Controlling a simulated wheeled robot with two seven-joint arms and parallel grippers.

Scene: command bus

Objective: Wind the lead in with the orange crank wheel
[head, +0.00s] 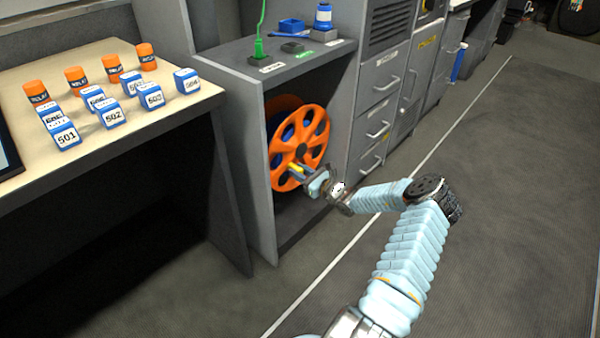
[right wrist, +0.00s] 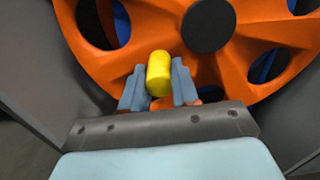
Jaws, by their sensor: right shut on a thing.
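The orange crank wheel (head: 299,148) stands upright inside an open grey cabinet in the head view. It fills the top of the right wrist view (right wrist: 255,50), with a dark hub at its centre. Its yellow handle (right wrist: 159,73) sticks out below and left of the hub; it also shows in the head view (head: 296,169). My right gripper (right wrist: 158,88) is shut on the yellow handle, one finger on each side. It reaches the wheel's lower part in the head view (head: 306,176). Blue reel parts show through the wheel's holes. My left gripper is not in view.
The cabinet (head: 262,180) encloses the wheel at its sides and top. A green plug with its lead (head: 259,48) and blue items stand on top. Left, a table (head: 190,104) holds orange cylinders and numbered blue blocks. Drawers (head: 378,122) stand right; the floor (head: 500,200) there is clear.

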